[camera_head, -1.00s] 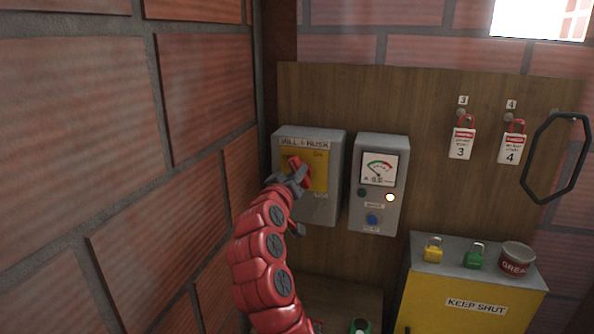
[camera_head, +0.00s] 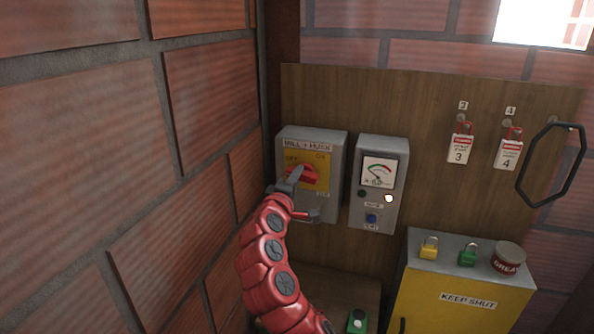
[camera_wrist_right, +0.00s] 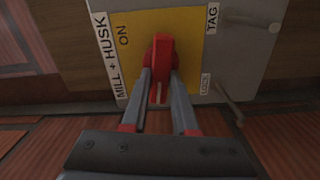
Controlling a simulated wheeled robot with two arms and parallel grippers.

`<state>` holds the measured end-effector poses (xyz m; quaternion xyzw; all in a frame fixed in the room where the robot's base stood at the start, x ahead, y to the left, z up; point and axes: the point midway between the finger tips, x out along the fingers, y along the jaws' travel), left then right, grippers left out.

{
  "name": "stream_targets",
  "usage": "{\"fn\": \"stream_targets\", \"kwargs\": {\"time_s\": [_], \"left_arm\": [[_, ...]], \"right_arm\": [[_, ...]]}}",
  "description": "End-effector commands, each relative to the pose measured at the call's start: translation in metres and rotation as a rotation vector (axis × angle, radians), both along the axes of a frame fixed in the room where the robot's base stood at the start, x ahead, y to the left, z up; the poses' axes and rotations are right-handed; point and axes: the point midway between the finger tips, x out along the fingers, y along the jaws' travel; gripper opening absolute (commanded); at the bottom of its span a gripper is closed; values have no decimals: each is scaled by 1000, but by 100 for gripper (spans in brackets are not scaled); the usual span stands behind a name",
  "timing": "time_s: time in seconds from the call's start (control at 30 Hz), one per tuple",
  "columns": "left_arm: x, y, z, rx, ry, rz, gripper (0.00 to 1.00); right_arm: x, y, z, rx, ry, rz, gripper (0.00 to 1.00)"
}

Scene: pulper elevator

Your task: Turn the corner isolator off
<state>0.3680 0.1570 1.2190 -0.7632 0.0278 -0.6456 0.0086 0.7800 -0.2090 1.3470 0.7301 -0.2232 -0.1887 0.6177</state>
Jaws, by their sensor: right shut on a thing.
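The corner isolator is a grey box (camera_head: 333,150) marked MILL + HUSK, on the wooden board beside the left brick wall. Its yellow plate (camera_head: 320,165) carries the words OFF at upper left and ON at upper right. The red handle (camera_head: 310,176) lies roughly level across the plate. My right gripper (camera_head: 291,182) reaches it from the left. In the right wrist view the gripper (camera_wrist_right: 161,78) has a finger on each side of the red handle (camera_wrist_right: 162,48), shut on it. The fingers hide part of the plate. My left gripper is out of view.
A grey meter box (camera_head: 377,185) with a lit white lamp stands just right. Red padlocks with tags 3 (camera_head: 460,150) and 4 (camera_head: 508,153) and a black hoop (camera_head: 552,165) hang further right. A yellow cabinet (camera_head: 450,285) bears padlocks and a grease tin (camera_head: 508,257).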

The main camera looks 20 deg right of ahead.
Motion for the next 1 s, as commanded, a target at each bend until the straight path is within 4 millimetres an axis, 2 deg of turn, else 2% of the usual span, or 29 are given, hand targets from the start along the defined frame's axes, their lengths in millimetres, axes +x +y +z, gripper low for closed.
{"fn": "stream_targets", "kwargs": {"time_s": [0.03, 0.3, 0.9, 0.93, 1.0], "left_arm": [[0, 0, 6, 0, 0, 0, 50], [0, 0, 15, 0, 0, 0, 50], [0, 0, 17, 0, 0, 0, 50], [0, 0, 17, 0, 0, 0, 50], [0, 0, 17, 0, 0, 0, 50]], "right_arm": [[0, 0, 3, -24, 15, 1, 0], [0, 1, 0, -119, 80, 0, 0], [0, 0, -3, -151, 103, -1, 0], [0, 0, -3, -151, 103, -1, 29], [0, 0, -3, -151, 103, -1, 42]]}}
